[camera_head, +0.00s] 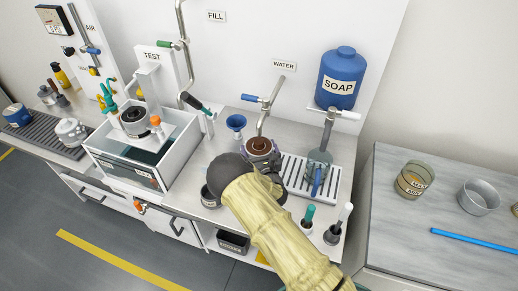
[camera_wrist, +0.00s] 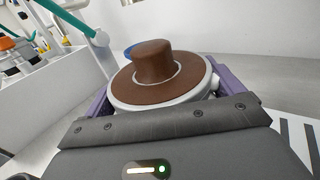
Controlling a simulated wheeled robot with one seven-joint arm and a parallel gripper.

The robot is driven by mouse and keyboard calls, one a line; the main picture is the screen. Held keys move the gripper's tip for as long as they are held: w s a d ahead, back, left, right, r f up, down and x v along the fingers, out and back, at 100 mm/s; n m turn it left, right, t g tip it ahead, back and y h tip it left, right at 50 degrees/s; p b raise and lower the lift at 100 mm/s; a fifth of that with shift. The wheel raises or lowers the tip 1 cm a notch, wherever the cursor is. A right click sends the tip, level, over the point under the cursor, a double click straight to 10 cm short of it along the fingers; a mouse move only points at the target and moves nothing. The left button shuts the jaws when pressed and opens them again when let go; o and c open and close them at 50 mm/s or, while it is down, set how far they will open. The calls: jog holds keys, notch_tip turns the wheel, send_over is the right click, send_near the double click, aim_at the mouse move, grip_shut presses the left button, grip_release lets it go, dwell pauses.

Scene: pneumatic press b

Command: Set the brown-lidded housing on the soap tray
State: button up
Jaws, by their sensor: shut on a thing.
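The brown-lidded housing (camera_head: 260,145) has a round brown lid with a raised knob and a pale metal rim. It fills the middle of the wrist view (camera_wrist: 158,75). My gripper (camera_head: 259,160) is shut on it, with purple-grey fingers on either side of the housing in the wrist view. The soap tray (camera_head: 296,172) is a slotted metal grate under the soap tap, just right of the housing in the head view. A grey-green container with a blue item (camera_head: 318,170) stands on the tray's right part. The housing's underside is hidden, so I cannot tell whether it touches the counter.
A blue soap tank (camera_head: 341,78) hangs above the tray. A water tap (camera_head: 264,112) rises behind the housing. A blue funnel (camera_head: 236,123) stands behind to the left. Brushes in holders (camera_head: 338,225) stand in front of the tray. The test basin (camera_head: 150,150) is left.

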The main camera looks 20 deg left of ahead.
jog(key=shift+f, duration=0.25)
jog(key=o, duration=1.1)
jog(key=shift+o, duration=0.2)
jog(key=shift+f, duration=0.1)
jog(key=b+v, duration=0.2)
jog(key=v, duration=1.5)
jog(key=shift+s+d, duration=0.15)
